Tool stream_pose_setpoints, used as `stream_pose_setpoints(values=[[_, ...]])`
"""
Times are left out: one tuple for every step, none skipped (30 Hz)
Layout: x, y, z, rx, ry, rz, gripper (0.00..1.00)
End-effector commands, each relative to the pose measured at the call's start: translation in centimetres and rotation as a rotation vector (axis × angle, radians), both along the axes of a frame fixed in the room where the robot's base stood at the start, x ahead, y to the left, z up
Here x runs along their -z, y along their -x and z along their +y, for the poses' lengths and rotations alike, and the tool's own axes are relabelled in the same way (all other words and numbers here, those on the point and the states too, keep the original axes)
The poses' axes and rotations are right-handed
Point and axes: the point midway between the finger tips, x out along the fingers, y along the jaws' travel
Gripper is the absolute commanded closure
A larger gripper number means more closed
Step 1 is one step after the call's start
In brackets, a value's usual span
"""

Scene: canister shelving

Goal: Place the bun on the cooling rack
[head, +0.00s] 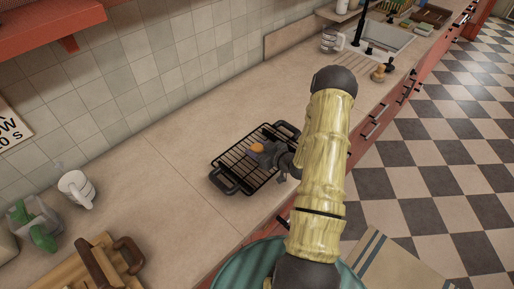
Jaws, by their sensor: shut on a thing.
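The cooling rack (233,161), a black wire grid with a dark loop handle at each end, lies on the beige counter in the middle of the head view. The small orange-brown bun (257,148) shows over the rack's middle. My gripper (261,150) reaches over the rack from the right and is shut on the bun. Whether the bun touches the wires is too small to tell. My arm hides the counter's front edge just right of the rack.
Wooden boards (98,262) lie at the lower left. A sink (385,37) is at the far right. The counter (175,145) around the rack is clear.

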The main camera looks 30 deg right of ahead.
Motion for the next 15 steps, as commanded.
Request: stream_pose_setpoints(values=[[0.01,0.01,-0.12,0.002,0.000,-0.001,0.74],[0.00,0.01,-0.13,0.003,0.001,-0.001,0.74],[0.01,0.02,-0.13,0.003,0.001,0.000,0.74],[0.01,0.01,-0.12,0.002,0.001,0.000,0.74],[0.01,0.01,-0.09,0.002,0.001,0.000,0.74],[0.03,0.00,-0.04,0.001,0.000,0.000,0.74],[0.10,-0.01,-0.01,0.000,0.001,0.000,0.74],[0.21,-0.02,0.04,0.000,0.001,0.000,0.74],[0.35,-0.03,0.08,-0.001,0.001,0.000,0.74],[0.42,-0.05,0.11,-0.002,0.000,0.000,0.74],[0.33,-0.05,0.14,-0.002,0.000,0.000,0.47],[0.28,-0.05,0.16,-0.003,0.000,0.000,0.40],[0.28,-0.06,0.19,-0.003,0.000,0.000,0.34],[0.28,-0.06,0.20,-0.003,0.000,0.000,0.29],[0.28,-0.06,0.22,-0.003,0.000,0.000,0.29]])
